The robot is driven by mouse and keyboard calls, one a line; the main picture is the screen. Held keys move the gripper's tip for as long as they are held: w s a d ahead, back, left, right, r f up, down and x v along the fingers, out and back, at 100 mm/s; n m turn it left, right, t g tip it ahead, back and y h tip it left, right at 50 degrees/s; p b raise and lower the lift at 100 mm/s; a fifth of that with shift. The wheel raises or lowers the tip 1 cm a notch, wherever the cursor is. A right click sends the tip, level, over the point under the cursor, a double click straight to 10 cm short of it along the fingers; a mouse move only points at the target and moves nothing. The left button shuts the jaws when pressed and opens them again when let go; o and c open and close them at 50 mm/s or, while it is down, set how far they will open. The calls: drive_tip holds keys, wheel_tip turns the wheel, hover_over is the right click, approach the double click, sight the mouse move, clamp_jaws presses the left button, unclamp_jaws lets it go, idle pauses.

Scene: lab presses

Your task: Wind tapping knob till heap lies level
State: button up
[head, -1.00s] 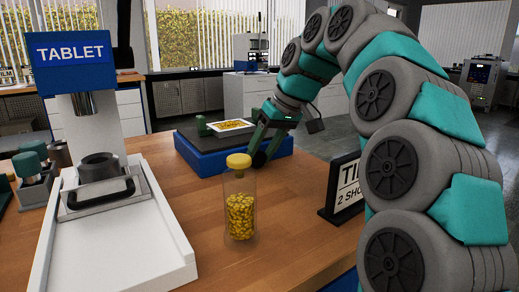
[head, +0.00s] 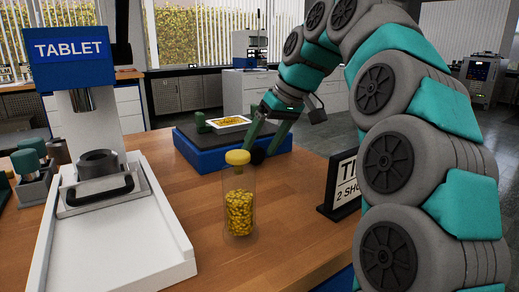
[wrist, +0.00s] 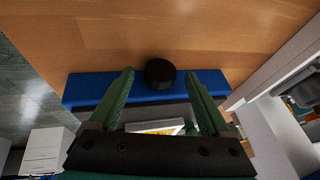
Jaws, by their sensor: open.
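The tapping knob (head: 257,156) is black and round, at the front face of a low blue base with a dark top (head: 212,160). In the wrist view the knob (wrist: 160,72) shows between my fingertips. My gripper (head: 265,143) has two green fingers, spread apart and empty, pointing down toward the knob. The fingers look clear of the knob on both sides; contact cannot be told. The yellow heap (head: 232,121) lies on a white tray on top of the base. It is small in view, and its evenness cannot be told.
A clear jar of yellow pellets (head: 239,212) with a yellow cap stands in front of the base. A tablet press (head: 98,168) stands at left. A black sign (head: 343,188) stands at right. Bare wooden bench (head: 290,222) lies between jar and sign.

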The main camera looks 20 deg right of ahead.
sight(259, 148)
drive_tip(key=v, duration=0.3)
drive_tip(key=shift+r+p, duration=0.25)
drive_tip(key=shift+p, duration=0.05)
drive_tip(key=shift+p+v, duration=0.85)
drive_tip(key=shift+v, duration=0.5)
drive_tip(key=shift+s+d, duration=0.1)
drive_tip(key=shift+d, duration=0.05)
drive_tip(key=shift+w+a+f+n+t+h+b, duration=0.15)
drive_tip(key=shift+w+a+f+h, duration=0.35)
drive_tip(key=shift+f, duration=0.65)
drive_tip(key=shift+w+a+f+n+t+h+b, duration=0.1)
drive_tip(key=shift+w+a+f+t+h+b, duration=0.15)
drive_tip(key=shift+a+f+h, duration=0.6)
drive_tip(key=shift+w+a+f+n+t+h+b, duration=0.15)
drive_tip(key=shift+w+a+f+h, duration=0.2)
drive_tip(key=shift+f, duration=1.05)
drive_tip(key=shift+d, duration=0.1)
drive_tip(key=shift+c, duration=0.4)
